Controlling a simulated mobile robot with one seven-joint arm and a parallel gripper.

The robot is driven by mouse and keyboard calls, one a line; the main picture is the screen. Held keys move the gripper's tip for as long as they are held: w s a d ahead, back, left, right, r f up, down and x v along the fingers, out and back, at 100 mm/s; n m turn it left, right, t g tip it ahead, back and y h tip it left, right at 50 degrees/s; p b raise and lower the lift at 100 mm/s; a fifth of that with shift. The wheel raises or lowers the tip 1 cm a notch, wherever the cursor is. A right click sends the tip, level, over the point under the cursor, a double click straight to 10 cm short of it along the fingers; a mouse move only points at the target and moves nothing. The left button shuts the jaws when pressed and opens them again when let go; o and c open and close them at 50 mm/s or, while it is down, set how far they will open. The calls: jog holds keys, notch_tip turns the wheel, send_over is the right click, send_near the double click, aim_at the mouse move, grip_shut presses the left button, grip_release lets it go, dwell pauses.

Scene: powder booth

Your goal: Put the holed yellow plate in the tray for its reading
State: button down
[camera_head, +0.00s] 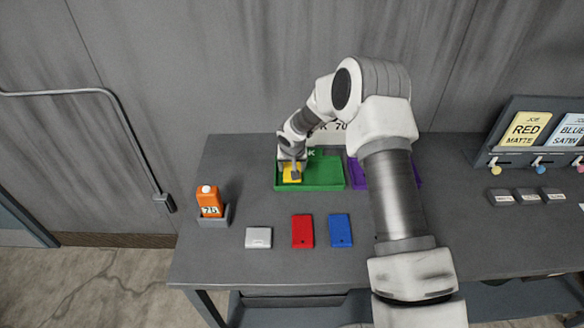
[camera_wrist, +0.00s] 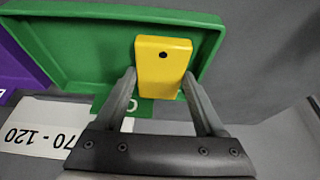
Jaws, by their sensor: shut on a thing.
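The yellow plate (camera_wrist: 164,75) with one dark hole is between the fingers of my gripper (camera_wrist: 162,95) in the wrist view. My gripper is shut on it. In the head view the yellow plate (camera_head: 292,174) is at the left end of the green tray (camera_head: 325,186), under my gripper (camera_head: 292,166). I cannot tell whether the plate touches the tray floor. A purple tray (camera_head: 413,180) stands to the right, partly hidden by my arm. A white label reading 70 - 120 (camera_wrist: 35,130) shows in the wrist view by the trays.
An orange bottle (camera_head: 209,200) stands in a grey holder at the left. A grey plate (camera_head: 258,238), a red plate (camera_head: 303,231) and a blue plate (camera_head: 340,230) lie in front. A board with colour cards (camera_head: 530,135) and several small grey blocks (camera_head: 527,196) are at the right.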

jog(key=shift+f, duration=0.55)
jog(key=shift+f, duration=0.1)
grip_release()
